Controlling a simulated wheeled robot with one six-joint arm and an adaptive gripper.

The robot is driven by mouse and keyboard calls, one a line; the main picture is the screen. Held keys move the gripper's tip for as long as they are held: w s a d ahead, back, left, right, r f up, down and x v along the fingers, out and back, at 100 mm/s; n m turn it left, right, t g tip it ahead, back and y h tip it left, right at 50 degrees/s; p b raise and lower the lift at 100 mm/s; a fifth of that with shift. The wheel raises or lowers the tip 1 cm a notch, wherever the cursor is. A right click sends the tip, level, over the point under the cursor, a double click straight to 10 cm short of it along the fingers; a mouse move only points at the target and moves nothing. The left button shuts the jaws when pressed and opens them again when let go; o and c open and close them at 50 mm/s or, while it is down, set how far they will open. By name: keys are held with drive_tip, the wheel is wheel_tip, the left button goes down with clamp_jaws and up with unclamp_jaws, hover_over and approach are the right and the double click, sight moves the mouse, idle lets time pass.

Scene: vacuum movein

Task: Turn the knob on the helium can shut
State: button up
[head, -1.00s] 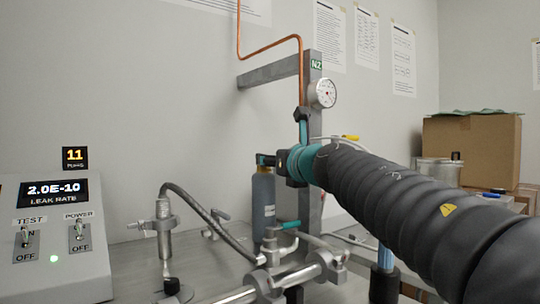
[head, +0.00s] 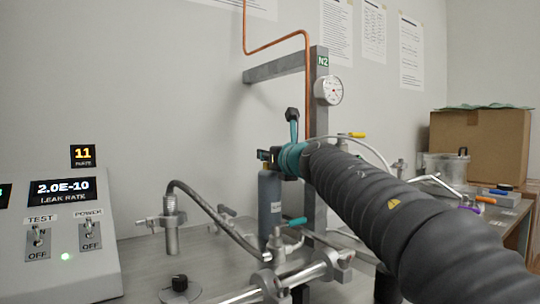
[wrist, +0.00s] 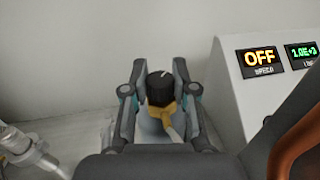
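The helium can (head: 270,205) is a grey-blue cylinder standing on the bench in front of the metal post in the head view. My gripper (head: 268,156) is at its top, at the end of my dark sleeved arm. In the wrist view, the can's black ribbed knob (wrist: 160,88) with a pale mark on top sits between the two fingers of my gripper (wrist: 159,75). A narrow gap shows beside the knob, so the fingers look open around it. A brass-yellow collar (wrist: 161,112) is below the knob. Contact at the far side is hard to tell.
A console (head: 62,240) with readouts and switches stands at the left. A flexible metal hose (head: 215,215) and pipe fittings (head: 275,285) lie in front of the can. A post (head: 318,130) with a gauge (head: 329,90) rises behind it. A cardboard box (head: 478,145) is at the right.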

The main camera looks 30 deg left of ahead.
clamp_jaws()
drive_tip(key=shift+f+g+b, duration=0.2)
drive_tip(key=shift+g+b, duration=0.1)
drive_tip(key=shift+b, duration=0.25)
drive_tip(key=shift+r+n+g+y+b, duration=0.1)
drive_tip(key=shift+n+g+y+b, duration=0.45)
drive_tip(key=shift+n+g+y, duration=0.2)
drive_tip(key=o, duration=0.9)
unclamp_jaws()
drive_tip(key=shift+c, duration=0.2)
drive_tip(key=v, duration=0.7)
drive_tip(key=shift+d, duration=0.2)
drive_tip(key=shift+s, duration=0.15)
